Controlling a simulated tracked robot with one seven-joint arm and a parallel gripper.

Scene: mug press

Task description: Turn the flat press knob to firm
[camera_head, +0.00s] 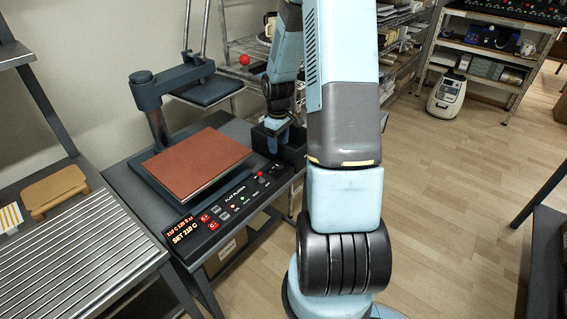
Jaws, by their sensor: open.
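The flat press (195,163) stands on a dark table, with a reddish-brown pad on its bed and its upper plate (205,90) swung away to the back. Its black control panel (228,207) runs along the front edge, with a red lit display (185,230), red buttons and small lights. The knob seems to be at the panel's right end (274,171), but it is too small for me to read its setting. My gripper (277,146) points down just behind that end of the panel and is open. I cannot tell whether its fingertips touch anything.
A dark box-like thing (291,152) sits close around my gripper. A red ball-tipped lever (244,60) stands behind the press. A slatted bench (75,255) with a brown board (55,188) is at left. Open wooden floor (455,190) lies to the right.

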